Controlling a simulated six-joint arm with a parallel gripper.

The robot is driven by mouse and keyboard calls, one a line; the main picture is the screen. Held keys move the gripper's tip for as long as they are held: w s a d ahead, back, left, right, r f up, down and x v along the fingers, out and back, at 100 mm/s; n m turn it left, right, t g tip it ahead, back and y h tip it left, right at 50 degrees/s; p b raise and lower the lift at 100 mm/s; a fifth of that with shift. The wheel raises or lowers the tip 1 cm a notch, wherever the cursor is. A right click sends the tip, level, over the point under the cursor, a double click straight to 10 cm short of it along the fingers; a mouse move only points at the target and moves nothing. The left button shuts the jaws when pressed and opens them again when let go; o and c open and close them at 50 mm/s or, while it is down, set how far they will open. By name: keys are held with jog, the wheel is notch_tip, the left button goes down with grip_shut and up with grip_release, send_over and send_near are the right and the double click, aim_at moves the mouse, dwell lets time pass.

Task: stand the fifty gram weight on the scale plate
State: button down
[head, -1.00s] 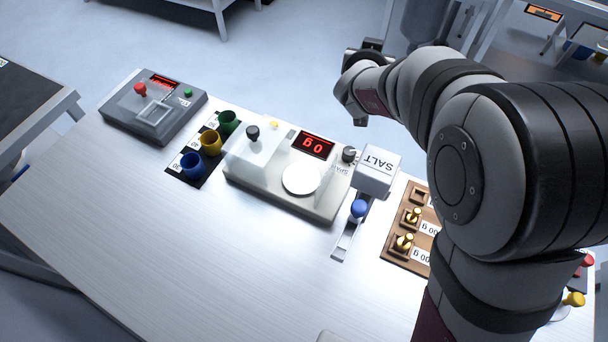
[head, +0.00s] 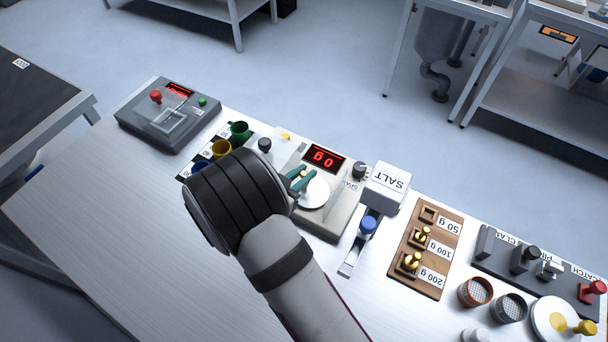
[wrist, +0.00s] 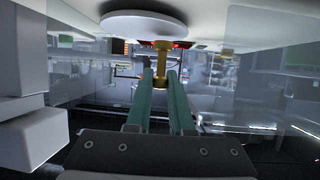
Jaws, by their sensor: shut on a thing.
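My gripper (head: 300,181) has teal fingers and is at the scale plate (head: 313,194) in the head view. In the wrist view my gripper (wrist: 160,78) is shut on the brass fifty gram weight (wrist: 161,62). The wrist view appears upside down, with the white plate (wrist: 143,20) at the top, close to the weight's wide end. I cannot tell whether weight and plate touch. The scale (head: 346,205) has a red display (head: 323,158) that seems to read 0 g, upside down. My arm hides part of the scale's left side.
The wooden weight rack (head: 407,264) has an empty 50 g slot; the 100 g weight (head: 422,236) and 200 g weight (head: 410,262) stand in it. The salt hopper (head: 385,188) and blue knob (head: 367,226) are right of the scale. Coloured cups (head: 240,131) stand left.

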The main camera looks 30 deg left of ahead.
jog(key=shift+f, duration=0.25)
jog(key=shift+f, duration=0.1)
jog(key=c, duration=1.1)
grip_release()
